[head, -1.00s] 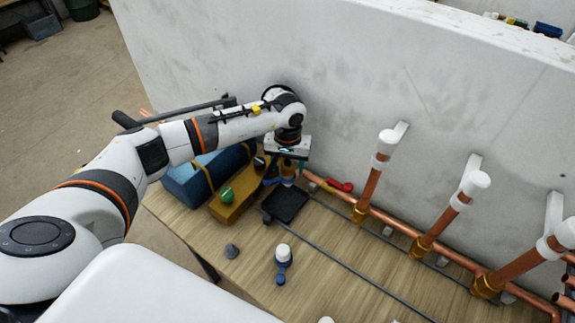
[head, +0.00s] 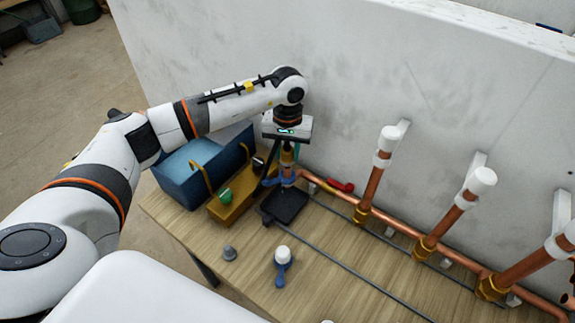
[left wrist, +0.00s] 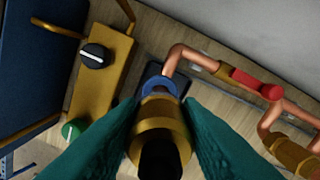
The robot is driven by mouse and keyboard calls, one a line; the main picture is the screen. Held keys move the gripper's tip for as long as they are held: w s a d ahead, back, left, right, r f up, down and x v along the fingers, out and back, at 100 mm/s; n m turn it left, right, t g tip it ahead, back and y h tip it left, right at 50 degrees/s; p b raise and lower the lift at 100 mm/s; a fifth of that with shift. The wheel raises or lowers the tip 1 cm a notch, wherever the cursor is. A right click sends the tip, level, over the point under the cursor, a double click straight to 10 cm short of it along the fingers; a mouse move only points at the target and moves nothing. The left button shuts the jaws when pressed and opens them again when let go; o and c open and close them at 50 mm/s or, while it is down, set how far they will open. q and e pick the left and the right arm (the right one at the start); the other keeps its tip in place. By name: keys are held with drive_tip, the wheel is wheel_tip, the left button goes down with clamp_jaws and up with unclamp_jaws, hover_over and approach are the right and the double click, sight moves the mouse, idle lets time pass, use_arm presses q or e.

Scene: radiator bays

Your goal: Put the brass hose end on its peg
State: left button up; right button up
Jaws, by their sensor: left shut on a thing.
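The brass hose end (left wrist: 160,135) is between the teal fingers of my left gripper (left wrist: 160,128), which is shut on it. In the head view the brass hose end (head: 287,157) shows below my left gripper (head: 287,150), above the black plate (head: 287,208) on the bench. A blue piece (head: 280,180) lies just below the brass in the head view. In the left wrist view it shows as a blue ring (left wrist: 158,86) right at the brass's far end; I cannot tell whether they touch. I cannot make out the peg clearly. My right gripper is not in view.
A yellow box (head: 232,207) with a green knob and a blue bin (head: 182,172) stand left. A copper pipe run with a red lever (head: 340,186) and white-capped risers (head: 370,185) lines the wall. A grey knob (head: 229,253) and white-topped blue piece (head: 283,257) stand in front.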

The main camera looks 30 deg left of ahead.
sight(288, 147)
use_arm(q)
wheel_tip(288, 147, up, 5)
drive_tip(key=shift+f+b, duration=0.1)
drive_tip(key=shift+b, duration=0.3)
drive_tip(key=shift+r+p, duration=1.05)
drive_tip(key=shift+r, duration=1.3)
